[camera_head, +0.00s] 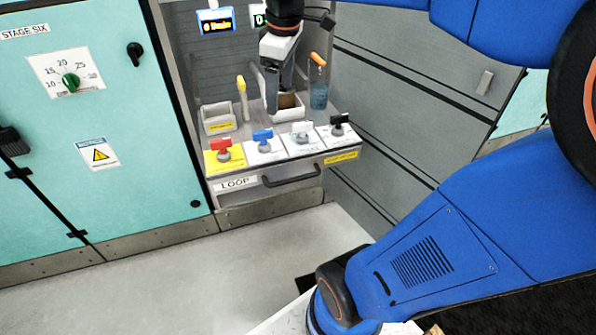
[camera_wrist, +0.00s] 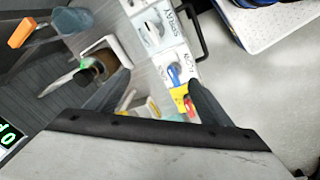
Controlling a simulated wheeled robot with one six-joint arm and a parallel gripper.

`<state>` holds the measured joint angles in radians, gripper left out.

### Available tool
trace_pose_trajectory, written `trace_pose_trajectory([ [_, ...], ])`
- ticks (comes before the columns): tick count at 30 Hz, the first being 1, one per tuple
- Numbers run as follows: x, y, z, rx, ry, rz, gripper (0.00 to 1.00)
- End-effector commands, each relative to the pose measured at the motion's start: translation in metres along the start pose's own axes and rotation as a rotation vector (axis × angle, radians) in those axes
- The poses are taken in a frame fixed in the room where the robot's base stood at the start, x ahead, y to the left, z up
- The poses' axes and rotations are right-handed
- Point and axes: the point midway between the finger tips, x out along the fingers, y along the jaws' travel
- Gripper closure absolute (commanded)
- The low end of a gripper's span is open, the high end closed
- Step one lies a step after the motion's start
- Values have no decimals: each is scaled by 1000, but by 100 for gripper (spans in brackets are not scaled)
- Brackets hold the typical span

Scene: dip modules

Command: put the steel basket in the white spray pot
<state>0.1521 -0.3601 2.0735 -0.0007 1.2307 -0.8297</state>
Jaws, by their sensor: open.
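A white open pot (camera_head: 292,113), likely the spray pot, stands in the bay of the machine. It also shows in the wrist view (camera_wrist: 113,44).
A yellow-handled tool (camera_head: 242,90) and white bin (camera_head: 218,124) are left.

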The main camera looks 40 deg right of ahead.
Motion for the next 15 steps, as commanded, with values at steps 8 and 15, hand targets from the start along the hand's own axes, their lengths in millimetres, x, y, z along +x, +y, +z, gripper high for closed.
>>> trace_pose_trajectory([
  [8, 29, -81, 44, 303, 92, 46, 26],
  [15, 64, -134, 80, 548, 176, 53, 26],
])
